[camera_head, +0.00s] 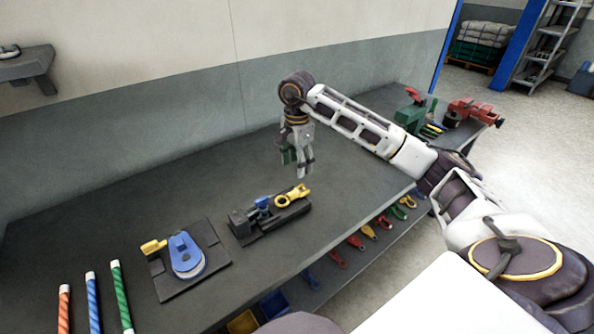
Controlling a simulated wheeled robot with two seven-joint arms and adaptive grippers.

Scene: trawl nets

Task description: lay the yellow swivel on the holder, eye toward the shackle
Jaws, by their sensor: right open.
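The yellow swivel (293,196) lies at the right end of the dark holder (247,239), which sits on the bench. Its ring-shaped part shows, but at this size I cannot tell exactly how its eye is turned. A blue shackle-like piece (262,204) sits on the holder just left of the swivel. My right gripper (305,173) points down above the bench, just beyond the swivel and apart from it. It is open, with nothing visible between its fingers. My left gripper is out of view.
Left of the holder, a blue block (186,258) with a yellow piece (153,247) sits on a dark plate (213,243). Striped orange, blue and green rods lie at the left. A red vise (470,110) stands at the far right end. The bench behind the holder is clear.

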